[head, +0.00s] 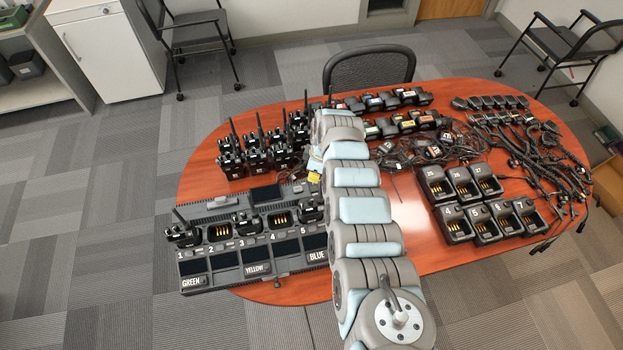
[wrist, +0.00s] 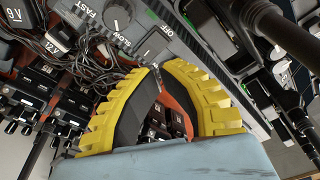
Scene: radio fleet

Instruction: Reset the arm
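My arm (head: 366,210) reaches from the lower right of the head view to the middle of the table. My gripper (head: 314,166) shows there only as small yellow parts left of the arm's end, beside the radios and behind the charger. In the wrist view my gripper (wrist: 160,72) has two curved yellow fingers with dark inner pads. Their tips come together at the top, with a narrow space lower down between the pads. I see nothing held in it. Dark gear and red table show through that space.
A grey multi-bay charger (head: 255,235) with several radios stands at the table's left front. Upright radios (head: 258,157) stand close to my gripper. Battery packs (head: 410,121), tangled cables (head: 530,150) and single chargers (head: 486,227) fill the right. A grey dial panel (wrist: 120,25) lies past my fingers.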

